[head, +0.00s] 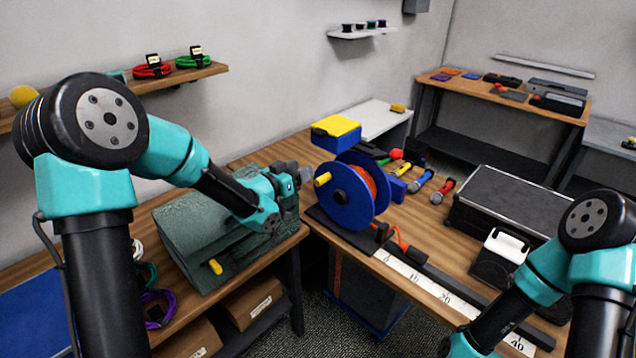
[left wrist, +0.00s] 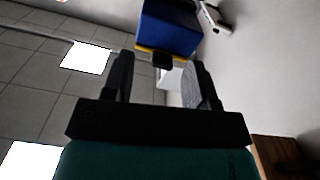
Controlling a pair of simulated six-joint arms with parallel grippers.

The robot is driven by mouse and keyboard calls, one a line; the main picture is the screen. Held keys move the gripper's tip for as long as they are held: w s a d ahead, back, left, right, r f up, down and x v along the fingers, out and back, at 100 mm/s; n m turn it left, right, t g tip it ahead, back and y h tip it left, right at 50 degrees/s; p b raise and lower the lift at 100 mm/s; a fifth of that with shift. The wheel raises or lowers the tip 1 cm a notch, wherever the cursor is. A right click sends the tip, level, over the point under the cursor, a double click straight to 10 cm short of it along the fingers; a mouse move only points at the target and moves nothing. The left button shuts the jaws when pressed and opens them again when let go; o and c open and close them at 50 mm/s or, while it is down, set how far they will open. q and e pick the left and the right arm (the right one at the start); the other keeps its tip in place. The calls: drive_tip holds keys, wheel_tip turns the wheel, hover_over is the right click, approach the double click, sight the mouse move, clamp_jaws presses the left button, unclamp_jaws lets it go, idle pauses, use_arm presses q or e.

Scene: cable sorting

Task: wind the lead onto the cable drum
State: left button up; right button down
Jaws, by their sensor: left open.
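The cable drum (head: 347,197) is blue and stands upright on a dark base on the bench. Orange lead (head: 369,183) shows between its flanges, and a yellow crank handle (head: 322,180) sticks out from its left face. A loose orange length of lead (head: 402,240) lies at the base beside the drum. My left gripper (head: 303,174) is just left of the crank handle, apart from it as far as I can tell. In the left wrist view its two fingers (left wrist: 165,80) are spread with nothing held between them. My right arm enters at lower right; its gripper is outside the picture.
A white measuring strip (head: 428,288) runs along the bench front. A blue box with yellow lid (head: 335,127) stands behind the drum; it seems to show in the left wrist view (left wrist: 168,28). Coloured-handled tools (head: 422,181) and a black case (head: 510,205) lie to the right. A green bag (head: 190,240) sits under my left arm.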

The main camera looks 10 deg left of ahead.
use_arm(q)
approach(314, 184)
drive_tip(key=x, duration=1)
drive_tip(key=shift+w+f, duration=0.1)
drive_tip(key=shift+w, duration=0.05)
drive_tip(key=shift+x, duration=0.85)
clamp_jaws()
